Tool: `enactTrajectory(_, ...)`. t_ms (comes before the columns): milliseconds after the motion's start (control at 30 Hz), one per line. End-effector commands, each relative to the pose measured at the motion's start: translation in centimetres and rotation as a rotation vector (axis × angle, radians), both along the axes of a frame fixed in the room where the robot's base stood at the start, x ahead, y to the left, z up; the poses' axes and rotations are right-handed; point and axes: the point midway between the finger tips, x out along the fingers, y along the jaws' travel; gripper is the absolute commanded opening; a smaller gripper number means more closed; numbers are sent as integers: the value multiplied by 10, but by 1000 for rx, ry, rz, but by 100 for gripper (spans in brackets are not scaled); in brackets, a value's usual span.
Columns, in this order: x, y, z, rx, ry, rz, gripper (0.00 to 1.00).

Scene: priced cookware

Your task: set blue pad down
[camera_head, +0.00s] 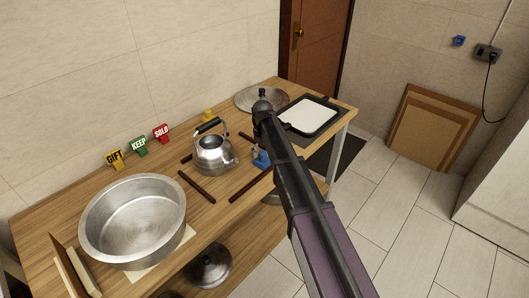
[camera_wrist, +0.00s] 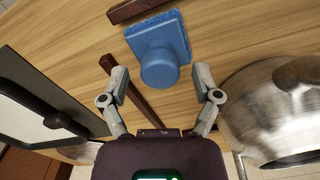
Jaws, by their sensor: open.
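The blue pad (camera_wrist: 180,36) is a square block with a round knob (camera_wrist: 159,70) in the wrist view. It appears to rest on the wooden table, with its knob toward my gripper. My gripper (camera_wrist: 161,80) is open, its two fingers apart on either side of the knob with visible gaps. In the head view the blue pad (camera_head: 261,159) sits right of the kettle (camera_head: 212,156), partly covered by my arm. My fingers are hard to make out there.
Dark wooden strips (camera_head: 197,187) lie on the table around the kettle. A big metal pot (camera_head: 105,238) stands front left. A tray with a white surface (camera_head: 310,116) and a round lid (camera_head: 246,98) are at the back. GIFT, KEEP and SOLD signs (camera_head: 139,146) stand along the wall side.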

Motion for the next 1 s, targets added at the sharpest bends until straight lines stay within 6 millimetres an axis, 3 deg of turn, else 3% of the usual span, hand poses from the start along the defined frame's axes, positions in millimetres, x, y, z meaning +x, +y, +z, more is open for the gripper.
enactTrajectory(1000,0,-1,84,0,0,-1,81)
